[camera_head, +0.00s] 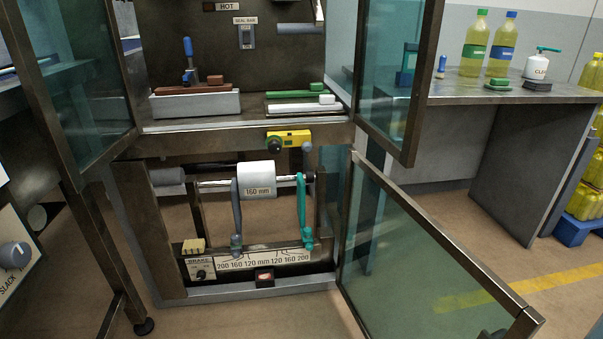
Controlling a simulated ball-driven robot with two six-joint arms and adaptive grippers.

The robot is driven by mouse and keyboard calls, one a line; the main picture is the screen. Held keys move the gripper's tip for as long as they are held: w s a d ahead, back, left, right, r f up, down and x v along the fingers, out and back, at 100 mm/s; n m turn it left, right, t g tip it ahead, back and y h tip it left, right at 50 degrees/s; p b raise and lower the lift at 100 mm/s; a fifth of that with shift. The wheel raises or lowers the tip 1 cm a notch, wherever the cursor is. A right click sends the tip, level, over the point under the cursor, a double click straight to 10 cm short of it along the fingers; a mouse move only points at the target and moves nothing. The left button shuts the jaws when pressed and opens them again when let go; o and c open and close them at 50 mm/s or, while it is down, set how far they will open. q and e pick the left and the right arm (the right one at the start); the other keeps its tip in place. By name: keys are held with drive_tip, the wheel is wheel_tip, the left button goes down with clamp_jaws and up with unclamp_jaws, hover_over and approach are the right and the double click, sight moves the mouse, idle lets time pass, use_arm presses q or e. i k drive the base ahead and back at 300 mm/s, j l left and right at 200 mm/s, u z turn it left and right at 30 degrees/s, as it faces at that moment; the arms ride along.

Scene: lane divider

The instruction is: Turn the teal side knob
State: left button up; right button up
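A teal side arm (302,205) stands upright at the right end of the white roll, inside the open lower bay. At its foot is a small teal knob (307,243), just above the right half of the printed width scale (262,260). The knob's exact angle is too small to tell. A blue-grey side arm with a similar knob (236,243) stands at the roll's left end. The white roll (257,178) is labelled 160 mm and sits on a shiny horizontal shaft. Neither of my grippers is in view.
The lower glass door (430,250) swings open to the right. Upper glass doors (75,75) and (395,70) stand open at both sides. A yellow block (289,139) sits above the bay. A brake knob (200,274) and a red button (265,279) are low in it.

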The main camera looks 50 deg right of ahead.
sight(307, 231)
drive_tip(key=z, duration=1.5)
